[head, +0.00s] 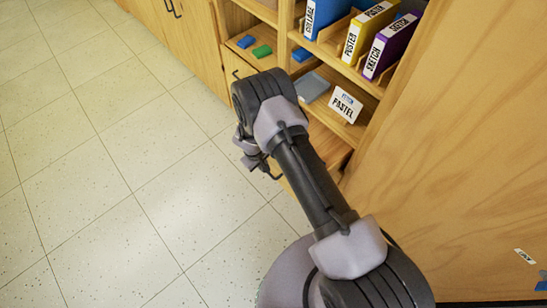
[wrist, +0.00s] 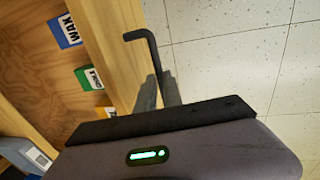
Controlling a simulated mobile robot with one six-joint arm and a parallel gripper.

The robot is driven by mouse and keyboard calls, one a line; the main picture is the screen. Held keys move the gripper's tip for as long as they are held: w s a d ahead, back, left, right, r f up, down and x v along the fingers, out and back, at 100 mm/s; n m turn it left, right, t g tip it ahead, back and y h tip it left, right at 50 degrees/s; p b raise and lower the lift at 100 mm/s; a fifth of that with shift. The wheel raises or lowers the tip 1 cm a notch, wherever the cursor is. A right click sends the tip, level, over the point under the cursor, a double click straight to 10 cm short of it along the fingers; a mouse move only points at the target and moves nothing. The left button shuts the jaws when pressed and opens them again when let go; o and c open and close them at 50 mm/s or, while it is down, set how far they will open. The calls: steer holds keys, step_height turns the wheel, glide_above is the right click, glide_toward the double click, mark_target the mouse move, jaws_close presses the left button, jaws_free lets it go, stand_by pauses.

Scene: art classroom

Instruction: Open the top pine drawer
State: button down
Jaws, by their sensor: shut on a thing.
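The pine drawer front (wrist: 122,38) runs down the wrist view as a light wooden strip. A dark bent bar handle (wrist: 137,34) stands out from it. My gripper (wrist: 163,90) is shut on this handle; its fingertips are dark and close together around the lower part of the bar. In the head view a pine front (head: 236,64) with a dark handle shows just left of my arm, below an open shelf. My arm hides most of the front and my fingertips there. I cannot tell how far the drawer is out.
A blue box (wrist: 66,31) and a green box (wrist: 88,78) with labels lie on the shelf beside the front. Binders (head: 367,35) and a pastel sign (head: 346,103) stand in the shelves. A large wooden panel (head: 455,150) rises right of my arm. The tiled floor (head: 110,170) at left is clear.

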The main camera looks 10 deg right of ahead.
steer(key=shift+s+a, duration=0.7)
steer(key=shift+a, duration=0.25)
steer(key=shift+s+a, duration=0.7)
steer(key=shift+a, duration=0.2)
steer(key=c, duration=1.5)
jaws_free()
steer(key=r+p, duration=0.2)
steer(key=r, duration=0.3)
steer(key=s+a+r+p, duration=0.1)
steer(key=r+p, duration=0.1)
steer(key=r, duration=0.4)
steer(key=s+a+r+p, duration=0.1)
steer(key=r, duration=0.5)
steer(key=shift+a+p, duration=0.25)
steer(key=shift+p, duration=0.15)
steer(key=shift+w, duration=0.1)
